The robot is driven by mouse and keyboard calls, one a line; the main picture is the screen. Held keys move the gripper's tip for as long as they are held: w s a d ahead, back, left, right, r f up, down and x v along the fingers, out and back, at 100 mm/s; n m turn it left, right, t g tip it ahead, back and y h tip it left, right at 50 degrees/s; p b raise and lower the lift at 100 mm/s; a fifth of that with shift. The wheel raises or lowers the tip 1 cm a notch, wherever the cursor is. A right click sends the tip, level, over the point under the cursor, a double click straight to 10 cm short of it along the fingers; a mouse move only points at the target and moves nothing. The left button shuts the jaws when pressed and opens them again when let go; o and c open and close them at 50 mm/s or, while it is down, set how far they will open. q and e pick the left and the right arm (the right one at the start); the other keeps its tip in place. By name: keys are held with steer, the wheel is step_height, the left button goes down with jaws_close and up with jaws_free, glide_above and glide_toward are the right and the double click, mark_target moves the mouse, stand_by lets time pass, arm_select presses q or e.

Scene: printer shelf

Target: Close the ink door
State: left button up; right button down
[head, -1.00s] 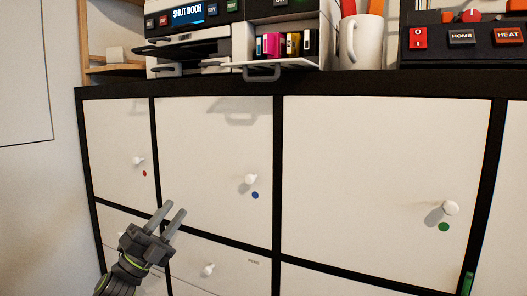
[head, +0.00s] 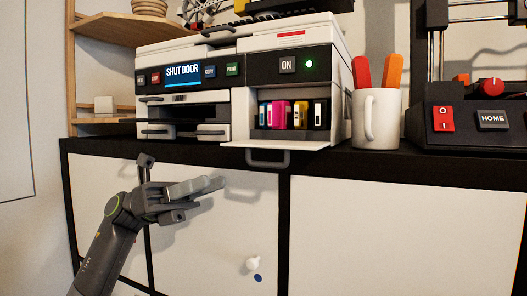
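The printer's ink door (head: 280,145) is a white flap folded down flat below the ink bay, with a grey handle (head: 268,160) at its front edge. Its bay is open and shows several ink cartridges in blue, magenta, yellow and black. The printer's screen (head: 184,75) reads "SHUT DOOR". My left gripper (head: 206,192) is in front of the cabinet, below and left of the ink door, fingers pointing right. It touches nothing that I can see; its fingers look apart and empty, seen nearly side on. My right gripper is not in view.
A white mug (head: 377,118) with red and orange handles stands right of the printer. A dark machine (head: 470,122) with red controls stands farther right. A wooden shelf (head: 95,128) is at left. The cabinet's dark top edge (head: 420,168) runs below the printer.

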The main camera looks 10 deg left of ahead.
mark_target(263, 164)
arm_select(q)
steer(key=p+x, duration=0.3)
steer(key=x, duration=0.7)
steer(key=shift+d+r+p, duration=0.1)
steer(key=shift+r+p, duration=0.05)
steer(key=shift+p, duration=0.2)
steer(key=shift+s+d+r, duration=0.1)
steer(key=shift+d+r, duration=0.05)
steer(key=shift+d, duration=0.35)
steer(key=shift+c, duration=0.4)
jaws_close()
